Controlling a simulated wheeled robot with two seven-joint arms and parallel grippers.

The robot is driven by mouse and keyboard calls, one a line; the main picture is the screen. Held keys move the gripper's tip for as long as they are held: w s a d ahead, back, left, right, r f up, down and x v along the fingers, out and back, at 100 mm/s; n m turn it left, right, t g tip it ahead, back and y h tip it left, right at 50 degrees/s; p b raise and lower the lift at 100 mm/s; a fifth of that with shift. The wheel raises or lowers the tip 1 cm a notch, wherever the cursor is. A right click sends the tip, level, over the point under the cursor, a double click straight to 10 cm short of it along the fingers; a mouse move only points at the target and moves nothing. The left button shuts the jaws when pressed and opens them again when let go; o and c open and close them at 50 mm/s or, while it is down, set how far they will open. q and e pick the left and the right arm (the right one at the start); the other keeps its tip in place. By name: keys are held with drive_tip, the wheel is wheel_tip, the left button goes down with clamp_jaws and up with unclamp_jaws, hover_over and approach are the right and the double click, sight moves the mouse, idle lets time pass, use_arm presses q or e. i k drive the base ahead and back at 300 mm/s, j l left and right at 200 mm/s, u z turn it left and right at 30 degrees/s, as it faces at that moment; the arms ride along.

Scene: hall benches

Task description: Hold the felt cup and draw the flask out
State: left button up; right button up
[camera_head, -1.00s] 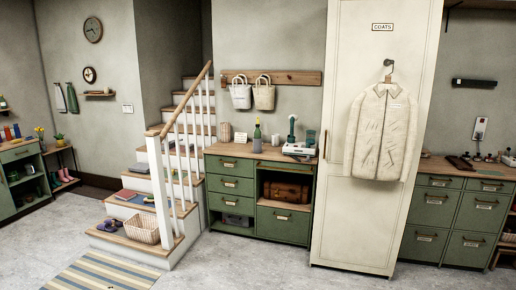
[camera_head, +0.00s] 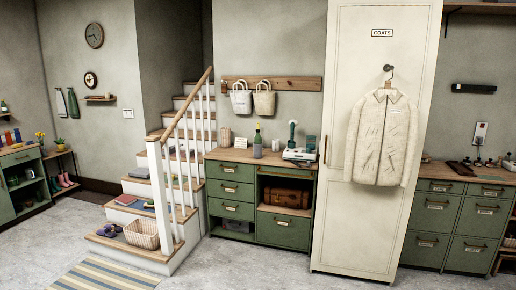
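A dark green bottle-like flask (camera_head: 257,137) with a yellowish top stands upright on the wooden-topped green cabinet left of the tall cream door. Its lower part seems to sit in a grey sleeve, perhaps the felt cup (camera_head: 257,152); it is too small to be sure. A small grey cylinder (camera_head: 276,145) stands just to its right. Neither of my grippers is in view.
The cabinet top (camera_head: 232,155) also bears a white device (camera_head: 299,154) at right and a small card (camera_head: 241,143). A staircase (camera_head: 172,170) with a basket (camera_head: 142,234) stands left. The floor before the cabinet is clear.

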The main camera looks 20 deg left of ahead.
sight(257, 138)
drive_tip(key=i+j+u, duration=0.5)
drive_tip(key=i, duration=0.25)
drive_tip(key=i+u, duration=0.5)
drive_tip(key=i, duration=1.3)
drive_tip(key=i+j+z, duration=0.1)
drive_tip(key=i, duration=1.7)
